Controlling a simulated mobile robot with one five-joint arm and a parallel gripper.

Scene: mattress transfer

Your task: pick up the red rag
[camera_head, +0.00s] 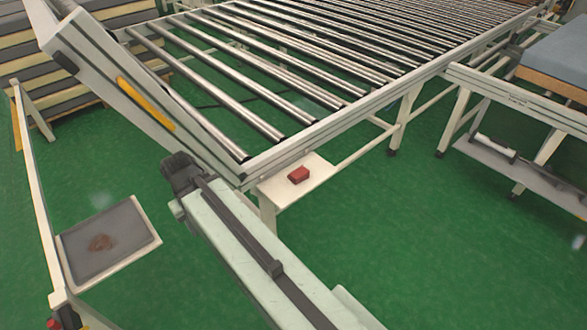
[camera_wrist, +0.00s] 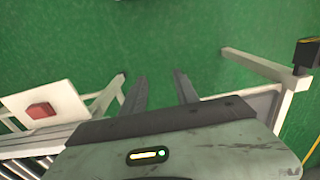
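A small red block-like thing, perhaps the folded red rag (camera_head: 299,175), lies on a white shelf (camera_head: 318,166) at the near corner of the roller table. It also shows at the left of the wrist view (camera_wrist: 40,110).
The roller table (camera_head: 310,45) fills the upper middle, with a white end frame (camera_head: 110,75) at its left. A second white stand (camera_head: 520,105) carries a grey-blue mattress (camera_head: 560,60) at the right. Green floor (camera_head: 450,240) is clear at the lower right.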

